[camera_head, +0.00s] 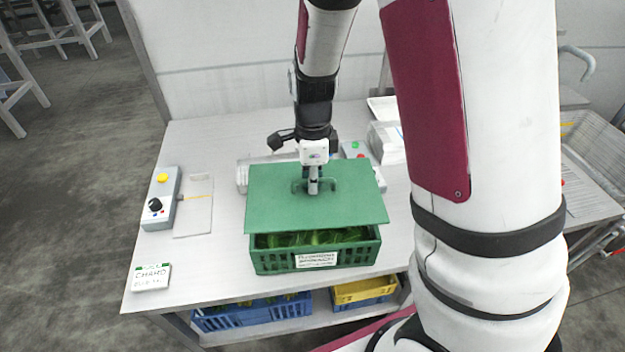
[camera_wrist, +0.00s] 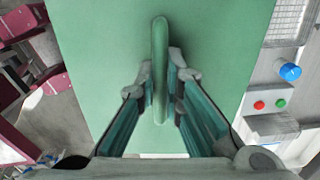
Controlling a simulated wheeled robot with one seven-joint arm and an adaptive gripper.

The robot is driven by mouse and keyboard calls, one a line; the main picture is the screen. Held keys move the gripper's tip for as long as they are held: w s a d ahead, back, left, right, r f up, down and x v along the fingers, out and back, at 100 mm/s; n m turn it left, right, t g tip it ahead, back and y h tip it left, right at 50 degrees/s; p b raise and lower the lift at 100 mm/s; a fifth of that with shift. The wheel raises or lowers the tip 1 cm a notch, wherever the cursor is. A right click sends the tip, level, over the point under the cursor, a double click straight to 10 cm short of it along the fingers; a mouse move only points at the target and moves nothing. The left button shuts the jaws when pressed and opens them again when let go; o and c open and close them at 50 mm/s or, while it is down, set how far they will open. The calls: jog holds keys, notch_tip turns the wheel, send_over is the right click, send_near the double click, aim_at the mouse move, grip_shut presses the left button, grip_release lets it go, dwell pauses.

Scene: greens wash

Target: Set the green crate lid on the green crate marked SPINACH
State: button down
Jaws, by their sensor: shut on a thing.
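The green crate lid (camera_head: 275,212) is a flat board with a raised handle, seen close up in the wrist view (camera_wrist: 100,60). My gripper (camera_head: 313,188) is shut on the lid's handle (camera_wrist: 159,70), with one finger on each side of it. The lid is over the green crate (camera_head: 275,262), which has a white label reading SPINACH on its front. Green leaves (camera_head: 312,238) show in the crate below the lid's front edge. The lid looks apart from the crate's front rim and slightly turned against it. The crate's back is hidden by the lid.
A control box (camera_head: 161,198) with a yellow button and black knob stands at the left of the table (camera_head: 215,255). A blue crate (camera_head: 250,314) and a yellow crate (camera_head: 363,292) sit on the shelf below.

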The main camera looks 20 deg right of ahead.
aim_at(312, 198)
jog(key=shift+a, duration=0.1)
jog(key=shift+f+b, duration=0.4)
jog(key=shift+f, duration=2.45)
jog(key=shift+p, duration=0.45)
jog(key=shift+f, duration=0.6)
dwell(0.5)
dwell(0.3)
jog(key=c, duration=1.6)
grip_release()
jog(key=shift+c, duration=0.2)
jog(key=shift+r, duration=0.1)
